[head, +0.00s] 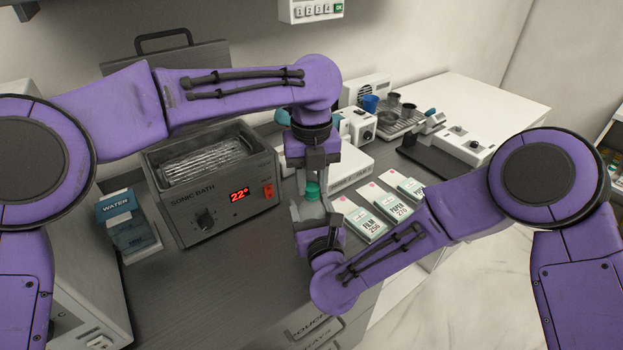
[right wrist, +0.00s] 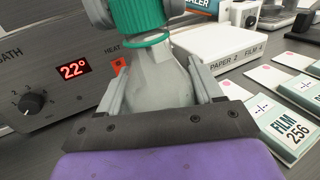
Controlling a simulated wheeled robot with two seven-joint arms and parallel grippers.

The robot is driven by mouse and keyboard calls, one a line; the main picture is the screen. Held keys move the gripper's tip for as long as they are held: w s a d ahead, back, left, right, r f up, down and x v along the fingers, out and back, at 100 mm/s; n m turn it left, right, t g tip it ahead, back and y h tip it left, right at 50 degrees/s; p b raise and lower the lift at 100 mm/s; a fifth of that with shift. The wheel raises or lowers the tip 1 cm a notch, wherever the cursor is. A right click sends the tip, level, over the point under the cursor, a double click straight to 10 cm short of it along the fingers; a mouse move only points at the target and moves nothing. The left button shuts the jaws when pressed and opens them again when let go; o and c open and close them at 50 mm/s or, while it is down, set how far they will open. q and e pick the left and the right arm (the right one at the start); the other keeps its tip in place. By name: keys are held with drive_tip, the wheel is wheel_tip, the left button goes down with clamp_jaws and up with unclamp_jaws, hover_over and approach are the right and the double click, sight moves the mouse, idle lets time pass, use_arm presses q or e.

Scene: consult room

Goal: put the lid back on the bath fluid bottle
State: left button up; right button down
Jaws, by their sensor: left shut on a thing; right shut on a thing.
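The bath fluid bottle is pale and see-through, with a wide body (right wrist: 160,80) narrowing to the neck. It stands upright between the fingers of my right gripper (right wrist: 155,92), which is shut on it; in the head view the bottle (head: 311,207) is partly hidden by that gripper. The green lid (right wrist: 140,18) is at the bottle's neck, lined up above it. My left gripper (head: 313,178) points down from above and is shut on the lid (head: 312,190). The lid's lower edge meets the neck in the picture; I cannot tell whether it is fully seated.
The sonic bath (head: 215,195), showing 22°, stands close left of the grippers. A blue water box (head: 120,215) is further left. Film and paper packets (head: 362,222) lie to the right, with a white box (head: 345,168) behind. The dark counter in front (head: 230,275) is clear.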

use_arm(q)
drive_tip(key=m, duration=1.6)
drive_tip(key=shift+d+f, duration=0.1)
drive_tip(key=shift+m, duration=1.1)
drive_tip(key=o, duration=1)
drive_tip(key=shift+r, duration=2.35)
